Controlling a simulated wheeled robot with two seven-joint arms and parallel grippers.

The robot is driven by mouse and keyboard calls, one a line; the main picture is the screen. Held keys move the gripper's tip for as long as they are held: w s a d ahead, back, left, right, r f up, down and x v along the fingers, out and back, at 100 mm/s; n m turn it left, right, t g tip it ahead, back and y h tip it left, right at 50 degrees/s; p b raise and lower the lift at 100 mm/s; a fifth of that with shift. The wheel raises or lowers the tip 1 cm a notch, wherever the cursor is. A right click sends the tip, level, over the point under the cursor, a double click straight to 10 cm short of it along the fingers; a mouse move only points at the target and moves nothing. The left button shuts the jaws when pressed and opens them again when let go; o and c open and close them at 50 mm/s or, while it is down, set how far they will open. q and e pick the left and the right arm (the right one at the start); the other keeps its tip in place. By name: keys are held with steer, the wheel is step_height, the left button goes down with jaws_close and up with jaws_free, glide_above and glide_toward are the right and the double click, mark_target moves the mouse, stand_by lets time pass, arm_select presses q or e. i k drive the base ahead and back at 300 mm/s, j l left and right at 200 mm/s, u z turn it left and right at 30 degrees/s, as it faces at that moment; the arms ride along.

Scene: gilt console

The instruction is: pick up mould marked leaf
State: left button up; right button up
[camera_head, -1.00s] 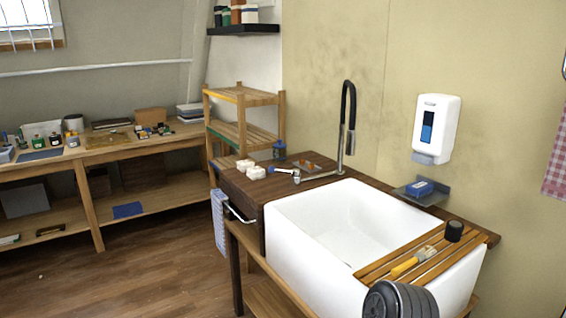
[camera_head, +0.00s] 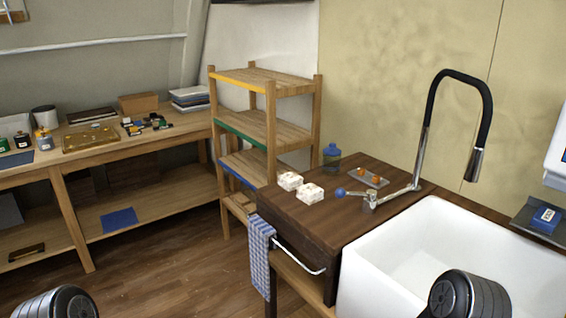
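Two small white blocks, which may be the moulds, sit side by side on the dark wooden counter left of the sink. One is the rear white block (camera_head: 290,181) and the other is the front white block (camera_head: 310,193). Faint marks show on their tops, too small to read, so I cannot tell which bears a leaf. Rounded dark parts of my arms show at the bottom left and bottom right. Neither gripper's fingers are in view, and nothing of mine touches the blocks.
The tap (camera_head: 425,130) and white sink (camera_head: 385,245) stand right of the blocks. A small tray (camera_head: 352,176) with orange items and a blue-lidded jar (camera_head: 331,158) are behind them. A checked towel (camera_head: 262,255) hangs in front. A wooden shelf (camera_head: 268,82) stands behind left.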

mark_target(289, 182)
steer(key=i+j, duration=1.6)
steer(key=i+z, duration=0.05)
